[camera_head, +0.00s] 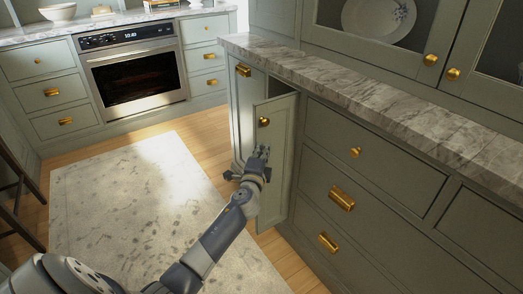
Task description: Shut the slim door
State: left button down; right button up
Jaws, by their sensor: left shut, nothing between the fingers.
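The slim door (275,165) is a narrow grey-green cabinet door with a round brass knob (264,122). It stands ajar in the front of the right-hand cabinet run, and a dark gap shows above it. My left gripper (263,153) is shut and empty, at the door's outer face just below the knob. I cannot tell whether its fingertips touch the door. My left forearm hides the lower left part of the door. My right gripper is out of view.
A marble counter (370,80) runs above the door, with wide drawers (365,150) to its right. A pale rug (140,205) lies on the wooden floor. An oven (133,75) stands at the back left. A dark chair or stool (18,180) is at the left edge.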

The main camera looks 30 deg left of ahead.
pick_arm(q)
jog(key=shift+w+a, duration=0.15)
jog(key=shift+a, duration=0.2)
